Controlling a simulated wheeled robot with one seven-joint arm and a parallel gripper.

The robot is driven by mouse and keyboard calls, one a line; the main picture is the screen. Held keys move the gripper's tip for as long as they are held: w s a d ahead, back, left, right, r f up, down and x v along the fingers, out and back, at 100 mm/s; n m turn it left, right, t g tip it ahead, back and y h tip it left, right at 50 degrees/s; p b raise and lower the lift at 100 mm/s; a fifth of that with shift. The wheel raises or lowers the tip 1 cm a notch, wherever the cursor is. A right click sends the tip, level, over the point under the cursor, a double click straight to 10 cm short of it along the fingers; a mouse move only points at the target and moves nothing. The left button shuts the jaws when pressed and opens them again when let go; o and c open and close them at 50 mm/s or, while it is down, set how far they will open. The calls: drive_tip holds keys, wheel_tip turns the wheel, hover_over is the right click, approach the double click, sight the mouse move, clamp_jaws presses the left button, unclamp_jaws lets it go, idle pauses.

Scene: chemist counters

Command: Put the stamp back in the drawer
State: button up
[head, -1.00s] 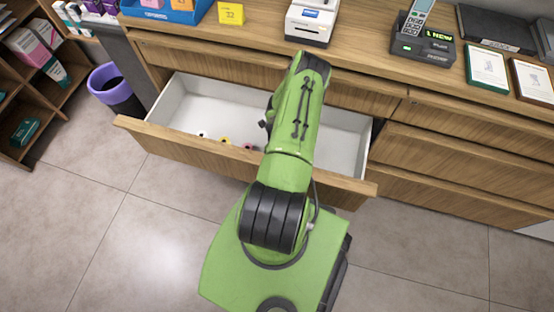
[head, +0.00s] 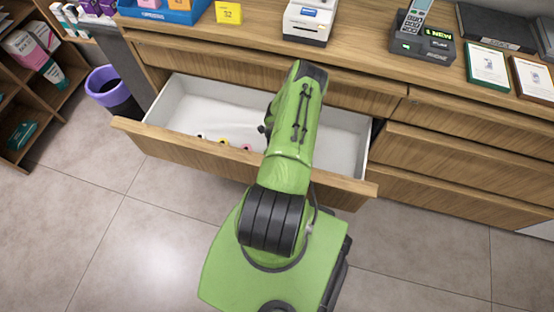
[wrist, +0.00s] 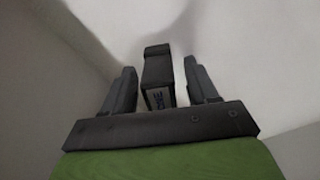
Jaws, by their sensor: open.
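The stamp (wrist: 158,80) is a dark, block-shaped piece with a label on its lower face. In the wrist view it stands between the two fingers of my gripper (wrist: 161,88), which is open with a gap on each side of it. Pale drawer surfaces surround them. The drawer (head: 180,100) is pulled open below the counter, with a white inside and a wooden front. In the head view my green arm reaches over the drawer and hides the gripper and the stamp.
Several small round-ended items, one yellow (head: 224,141) and one pink (head: 247,147), lie inside behind the drawer front. A purple bin (head: 112,90) stands left of the drawer.

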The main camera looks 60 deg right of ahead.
wheel_tip(320, 180, up, 12)
drive_tip(key=p, duration=0.4)
drive_tip(key=shift+r, duration=0.1)
drive_tip(key=shift+w+d+r, duration=0.1)
drive_tip(key=shift+w+r, duration=0.1)
drive_tip(key=shift+r, duration=0.05)
drive_tip(key=w+a+r+n+t+h, duration=0.1)
drive_tip(key=w+a+r+n, duration=0.4)
drive_tip(key=r, duration=0.5)
drive_tip(key=w+a+r+n+h, duration=0.15)
drive_tip(key=w+r+n, duration=0.25)
drive_tip(key=r+n, duration=0.55)
drive_tip(key=w+a+r+n+t, duration=0.1)
drive_tip(key=w+a+r+n, duration=0.35)
drive_tip(key=r, duration=0.65)
drive_tip(key=s+a+r+n+t, duration=0.1)
drive_tip(key=a+r+n, duration=0.7)
drive_tip(key=a+r, duration=0.15)
drive_tip(key=s+a+r+n+t+y, duration=0.2)
drive_tip(key=s+a+r+n, duration=0.3)
drive_tip(key=s+a+n, duration=0.6)
drive_tip(key=shift+a+n+t, duration=0.2)
drive_tip(key=shift+n+t, duration=0.1)
